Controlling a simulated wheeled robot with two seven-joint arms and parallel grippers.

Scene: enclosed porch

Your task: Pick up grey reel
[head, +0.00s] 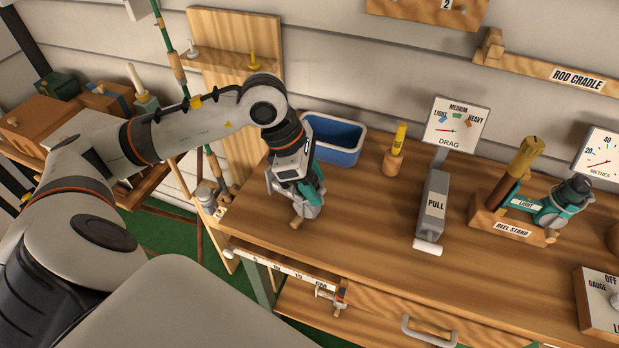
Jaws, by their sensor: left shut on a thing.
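My left gripper (293,178) reaches down over the left end of the wooden workbench (370,200). It is shut on the grey reel (309,205), which has a grey body, a teal part on its right side and a small wooden knob low at the front. The gripper hides the reel's upper part. I cannot tell whether the reel touches the bench top. My right gripper is not in view.
A blue bin (336,140) stands just behind the held reel. Right of it are a yellow-topped peg (395,150), a grey PULL drag gauge (433,205) and the reel stand (500,222) with a teal reel (562,204). Bench space between reel and gauge is clear.

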